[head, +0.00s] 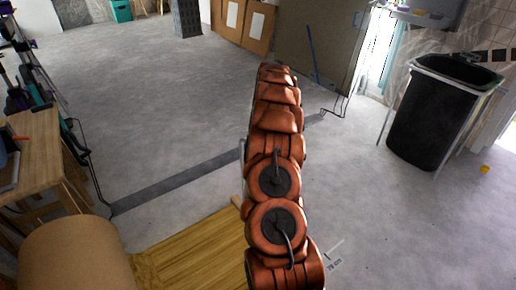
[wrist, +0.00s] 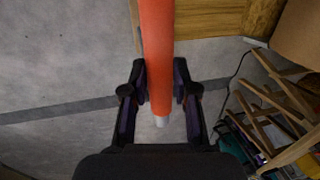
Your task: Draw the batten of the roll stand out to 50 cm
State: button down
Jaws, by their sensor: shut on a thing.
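A wood-grain sheet (head: 195,250) stretches from the large brown roll (head: 75,258) at the bottom left of the head view toward my arm. A pale wooden strip end, seemingly the batten (head: 237,201), shows at the sheet's edge, beside my arm. In the wrist view the sheet (wrist: 215,18) is at the top and the pale strip (wrist: 136,20) runs along its left edge. My gripper (wrist: 160,84) is shut on a red-orange bar (wrist: 159,40) with a pale grey end. How the bar joins the batten is hidden. My arm hides the gripper in the head view.
A floor mark (head: 334,262), small and hard to read, lies right of my arm. A dark grey strip (head: 180,180) crosses the floor. A wooden bench (head: 35,150) stands left, a black bin (head: 430,115) right. The floor beyond the sheet is clear.

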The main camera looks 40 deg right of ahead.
jog(key=shift+r, duration=0.1)
jog(key=c, duration=0.9)
grip_release()
jog(key=shift+s+d+r, duration=0.1)
jog(key=shift+d+r, duration=0.3)
jog(key=shift+r, duration=1.55)
jog(key=shift+d+r, duration=0.35)
jog(key=shift+r, duration=1.55)
jog(key=shift+s+d+r, duration=0.1)
jog(key=shift+d+r, duration=0.3)
jog(key=shift+r, duration=1.55)
jog(key=shift+a, duration=0.1)
